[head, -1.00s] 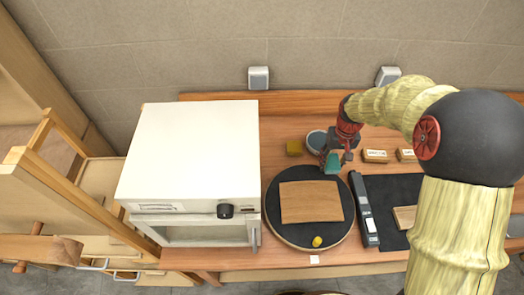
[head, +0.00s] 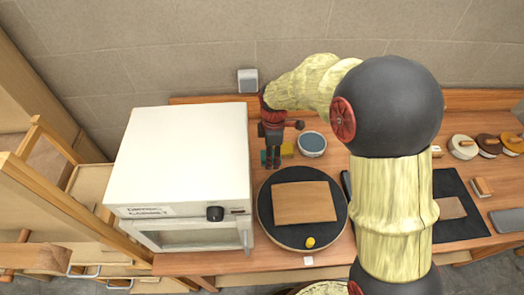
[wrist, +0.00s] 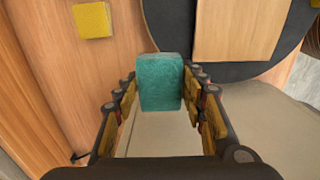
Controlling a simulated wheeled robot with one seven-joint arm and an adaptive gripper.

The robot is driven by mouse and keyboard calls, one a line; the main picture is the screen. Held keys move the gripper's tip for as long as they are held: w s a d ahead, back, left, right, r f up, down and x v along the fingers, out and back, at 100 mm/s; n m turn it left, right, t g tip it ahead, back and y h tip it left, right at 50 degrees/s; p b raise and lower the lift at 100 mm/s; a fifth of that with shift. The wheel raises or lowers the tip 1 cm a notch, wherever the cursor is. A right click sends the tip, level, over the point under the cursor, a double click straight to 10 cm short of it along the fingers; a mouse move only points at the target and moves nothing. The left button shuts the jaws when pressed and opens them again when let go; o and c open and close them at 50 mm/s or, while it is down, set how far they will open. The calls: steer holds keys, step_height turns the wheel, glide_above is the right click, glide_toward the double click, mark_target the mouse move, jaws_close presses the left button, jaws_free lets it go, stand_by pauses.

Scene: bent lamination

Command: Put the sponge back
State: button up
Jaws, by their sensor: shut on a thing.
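The sponge, a teal block (wrist: 160,82), is held upright between the finger pads of my gripper (wrist: 161,103) in the wrist view. In the head view my gripper (head: 272,164) points down over the back left of the table, between the white oven and a bowl; the sponge is mostly hidden there by the fingers. A blue-filled round bowl (head: 312,144) stands just right of my gripper. A yellow block (head: 288,150) lies beside the gripper and also shows at the top left of the wrist view (wrist: 93,20).
The white oven (head: 185,155) stands close on the left. A round black board (head: 266,218) with a wooden sheet (head: 302,203) and a small yellow piece (head: 310,242) lies in front. A black mat (head: 455,220) is at right, partly behind my arm.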

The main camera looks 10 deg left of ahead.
steer(key=w+a+f, duration=0.1)
steer(key=w+f, duration=0.2)
steer(key=w, duration=0.1)
steer(key=w+a+f, duration=0.2)
steer(key=w+f, duration=0.1)
steer(key=w, duration=0.1)
steer(key=w+a+f, duration=0.2)
steer(key=w+f, duration=0.1)
steer(key=w, duration=0.1)
steer(key=shift+w+f, duration=0.1)
steer(key=shift+f, duration=0.05)
steer(key=shift+w+f, duration=0.2)
steer(key=shift+f, duration=1.6)
steer(key=shift+f, duration=0.1)
steer(key=o, duration=1)
